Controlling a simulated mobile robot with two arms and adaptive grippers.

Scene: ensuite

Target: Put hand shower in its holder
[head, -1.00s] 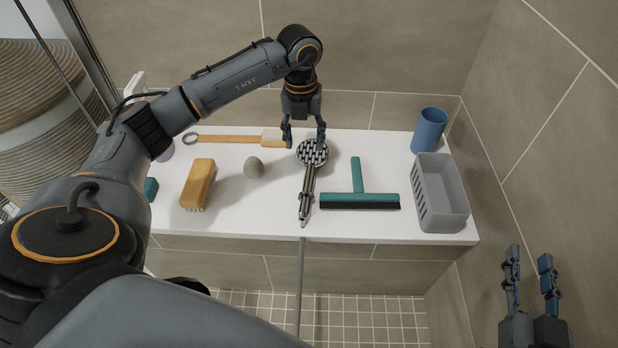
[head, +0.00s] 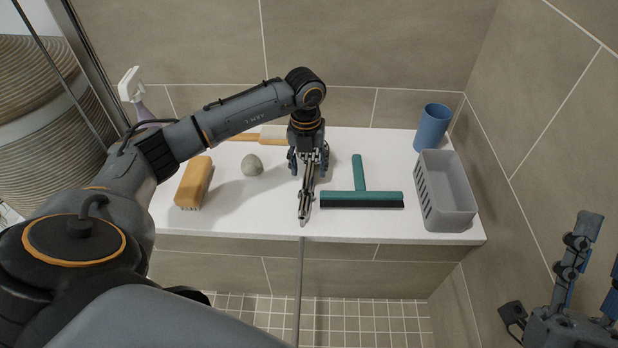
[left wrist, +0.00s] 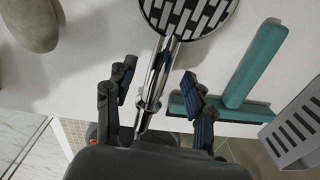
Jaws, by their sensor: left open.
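The hand shower (head: 305,197) lies on the white ledge, its chrome handle pointing toward the front edge and its hose (head: 300,290) hanging down over it. Its round patterned head shows at the top of the left wrist view, with the chrome handle (left wrist: 159,75) below it. My left gripper (head: 308,168) is open above the hand shower, with one finger on each side of the handle. In the left wrist view the fingers (left wrist: 155,105) stand apart from the handle. My right gripper (head: 592,272) is at the lower right, fingers apart and empty. I cannot make out the holder.
A teal squeegee (head: 361,198) lies just right of the hand shower. A grey basket (head: 447,192) and blue cup (head: 432,127) stand at the right end. A stone (head: 252,165), a yellow brush (head: 194,182) and a wooden-handled brush (head: 270,136) lie to the left.

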